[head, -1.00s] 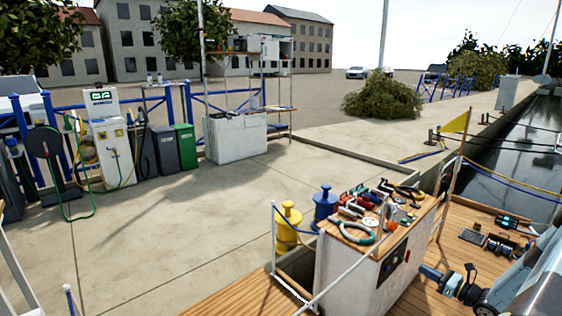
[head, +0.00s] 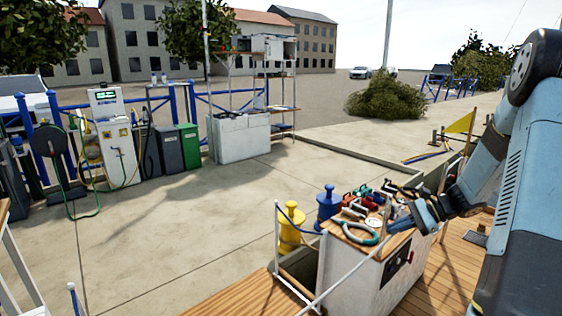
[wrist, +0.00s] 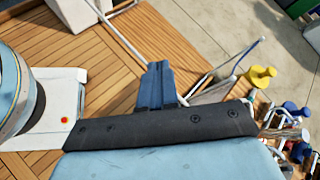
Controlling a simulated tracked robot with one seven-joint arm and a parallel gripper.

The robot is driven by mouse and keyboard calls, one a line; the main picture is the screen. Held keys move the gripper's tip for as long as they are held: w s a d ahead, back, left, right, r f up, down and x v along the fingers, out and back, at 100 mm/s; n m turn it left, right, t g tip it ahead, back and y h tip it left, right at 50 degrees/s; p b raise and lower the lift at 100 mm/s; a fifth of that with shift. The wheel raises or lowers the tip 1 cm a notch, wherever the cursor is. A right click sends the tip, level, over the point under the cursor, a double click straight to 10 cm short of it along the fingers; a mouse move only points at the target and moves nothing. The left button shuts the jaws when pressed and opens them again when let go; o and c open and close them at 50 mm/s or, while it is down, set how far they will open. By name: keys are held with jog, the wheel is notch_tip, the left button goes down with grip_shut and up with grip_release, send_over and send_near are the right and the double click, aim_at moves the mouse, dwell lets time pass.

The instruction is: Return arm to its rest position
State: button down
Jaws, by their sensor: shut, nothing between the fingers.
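My arm, light blue and black, fills the right side of the head view, and its lower links reach left to the tool-covered counter. My gripper (head: 400,224) shows at the counter's right part in that view, pointing left. In the wrist view my gripper (wrist: 155,80) shows its dark blue fingers together and nothing between them, with wooden deck planks behind. The head view does not show whether the fingers touch anything. The counter (head: 356,275) is a white cabinet with a wooden top.
White rails (head: 277,250) edge the wooden deck (wrist: 75,60).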

jog(key=s+a+r+n+t+h, duration=0.1)
jog(key=s+a+r+n+h, duration=0.2)
jog(key=s+r, duration=0.4)
jog(key=s+a+r+n+t+h, duration=0.1)
jog(key=s+a+r+n+h, duration=0.3)
jog(key=s+r+n, duration=0.3)
jog(key=s+a+r+n+t+h, duration=0.1)
jog(key=s+a+r+n+h, duration=0.3)
jog(key=s+r, duration=0.4)
jog(key=s+n, duration=0.1)
jog(key=s, duration=0.5)
jog(key=shift+s+a, duration=0.2)
jog(key=shift+a, duration=0.15)
jog(key=shift+s, duration=0.1)
dwell(1.0)
